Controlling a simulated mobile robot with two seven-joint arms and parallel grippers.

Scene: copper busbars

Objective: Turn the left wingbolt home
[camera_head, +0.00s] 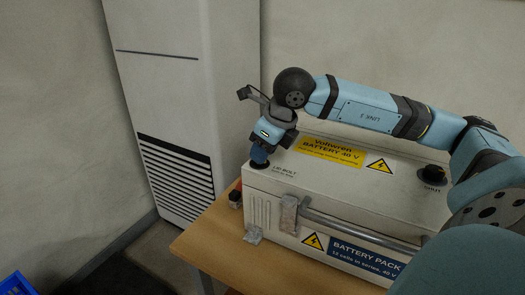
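A white battery box (345,192) with a yellow label and warning signs stands on a wooden table. At its left top corner, beside a "bolt" label, is a dark round base (258,167), apparently that of the left wingbolt. My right gripper (260,156) points down right over it, tilted a little, its tip touching or very near it. The tip hides the wings, and its fingers are too small to tell open from shut. A black knob-like bolt (433,172) sits on the lid's right side. My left gripper is out of view.
A metal bar handle (355,224) runs along the box's front. A tall white cabinet (165,95) with a vent stands behind left. A blue crate (16,284) shows at bottom left.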

